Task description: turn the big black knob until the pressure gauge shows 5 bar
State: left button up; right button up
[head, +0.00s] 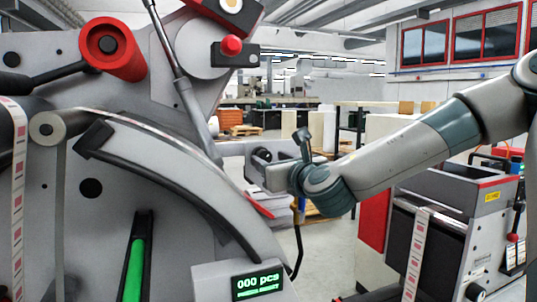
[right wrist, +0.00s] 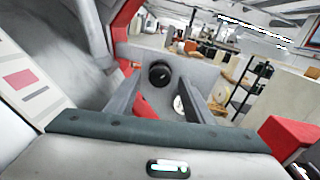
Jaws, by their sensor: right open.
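The big black knob (right wrist: 160,73) sits on a grey panel and shows between my fingers in the right wrist view. It also seems to show side-on as a dark round shape in the head view (head: 262,155). My right gripper (right wrist: 160,80) is open, with one finger on each side of the knob in the picture; I cannot tell whether they touch it. In the head view the right gripper (head: 268,176) is beside the grey machine. The pressure gauge (right wrist: 179,105) is a pale dial below the knob, partly hidden by the right finger; its reading is illegible. My left gripper is not in view.
The grey label machine (head: 150,220) fills the left, with a red-rimmed roller (head: 112,48) and a display (head: 258,284) reading "000 pcs". A second grey machine (head: 455,215) stands at the right. A red part (right wrist: 285,138) is at the right in the wrist view.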

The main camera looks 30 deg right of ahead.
jog(key=shift+w+d, duration=0.2)
jog(key=shift+w, duration=0.75)
jog(key=c, duration=1.1)
jog(key=shift+o, duration=0.3)
